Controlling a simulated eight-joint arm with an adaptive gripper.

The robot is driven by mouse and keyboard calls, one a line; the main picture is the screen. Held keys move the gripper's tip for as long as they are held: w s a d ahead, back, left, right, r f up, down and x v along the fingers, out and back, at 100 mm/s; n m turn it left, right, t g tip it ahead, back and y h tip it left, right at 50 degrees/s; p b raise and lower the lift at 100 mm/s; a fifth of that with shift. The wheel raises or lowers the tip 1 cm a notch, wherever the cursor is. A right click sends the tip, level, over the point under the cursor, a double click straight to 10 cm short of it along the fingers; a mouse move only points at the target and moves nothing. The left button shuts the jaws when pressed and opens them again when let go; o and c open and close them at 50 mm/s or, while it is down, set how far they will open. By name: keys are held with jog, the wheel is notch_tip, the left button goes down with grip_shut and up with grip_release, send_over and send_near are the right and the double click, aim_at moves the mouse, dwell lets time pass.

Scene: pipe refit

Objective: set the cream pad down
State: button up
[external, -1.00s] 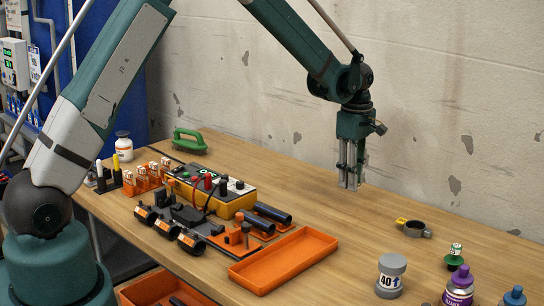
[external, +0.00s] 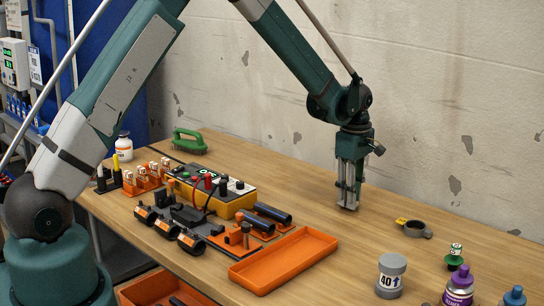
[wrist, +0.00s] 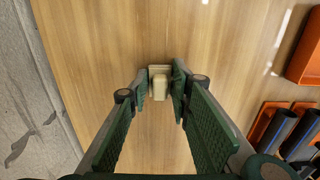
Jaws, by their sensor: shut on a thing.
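The cream pad (wrist: 159,84) is a small pale block between the fingertips in the wrist view. My gripper (wrist: 160,92) is shut on it, with the two green fingers on either side. In the external view my gripper (external: 348,205) points straight down, low over the bare wooden table behind the orange tray. The pad is too small and too covered by the fingers to make out there. I cannot tell whether it touches the table.
The orange tray (external: 284,282) lies in front of my gripper. A grey ring with a yellow tab (external: 414,229) and a grey canister (external: 391,276) stand to the right. The yellow tester (external: 222,205) and black pipes (external: 270,213) are to the left. The wood around my gripper is clear.

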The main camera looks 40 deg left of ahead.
jog(key=shift+f, duration=0.35)
jog(key=o, duration=0.8)
jog(key=shift+r, duration=0.1)
jog(key=shift+c, duration=0.2)
jog(key=shift+r, duration=0.15)
notch_tip(320, 180, up, 12)
jog(key=p, duration=0.1)
dwell(0.6)
